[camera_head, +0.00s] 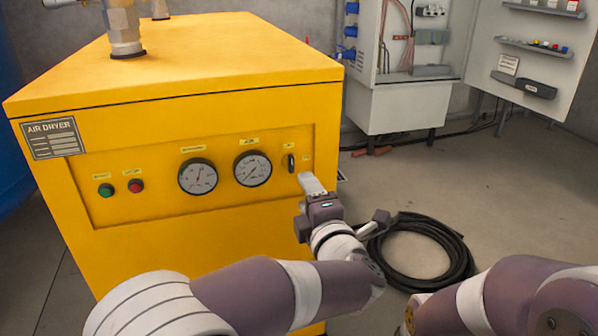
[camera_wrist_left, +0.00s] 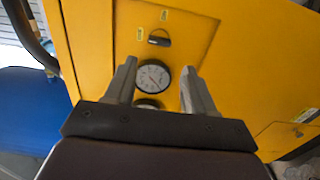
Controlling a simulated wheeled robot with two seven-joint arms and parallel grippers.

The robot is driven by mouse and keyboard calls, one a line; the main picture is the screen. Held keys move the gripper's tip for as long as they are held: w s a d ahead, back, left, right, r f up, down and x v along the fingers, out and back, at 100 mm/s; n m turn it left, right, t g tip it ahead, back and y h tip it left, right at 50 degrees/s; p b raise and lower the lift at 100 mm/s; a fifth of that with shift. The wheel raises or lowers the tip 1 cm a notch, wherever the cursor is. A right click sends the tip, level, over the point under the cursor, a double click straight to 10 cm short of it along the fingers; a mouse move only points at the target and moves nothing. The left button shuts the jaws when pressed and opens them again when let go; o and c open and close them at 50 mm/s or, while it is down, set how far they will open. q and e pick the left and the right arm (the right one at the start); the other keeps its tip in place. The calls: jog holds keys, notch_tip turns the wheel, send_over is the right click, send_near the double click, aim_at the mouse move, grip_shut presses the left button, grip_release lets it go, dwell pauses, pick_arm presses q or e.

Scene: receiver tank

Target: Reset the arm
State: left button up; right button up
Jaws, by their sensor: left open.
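My left gripper (camera_head: 313,186) is in front of the right end of the yellow air dryer's (camera_head: 200,120) control panel, just below and right of a black rotary switch (camera_head: 291,163). In the left wrist view its two fingers (camera_wrist_left: 159,72) are spread apart with nothing held between them. That view shows the switch (camera_wrist_left: 159,40) beyond the fingertips and a round gauge (camera_wrist_left: 153,77) between the fingers. I cannot tell whether a fingertip touches the panel. Part of my right arm (camera_head: 500,300) shows at the lower right, but its gripper is out of the picture.
The panel also carries two gauges (camera_head: 252,169), a green button (camera_head: 106,190) and a red button (camera_head: 136,186). A coiled black hose (camera_head: 455,262) lies on the floor right of my left arm. An open electrical cabinet (camera_head: 400,105) stands behind.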

pick_arm(q)
jog(key=shift+v, duration=1.15)
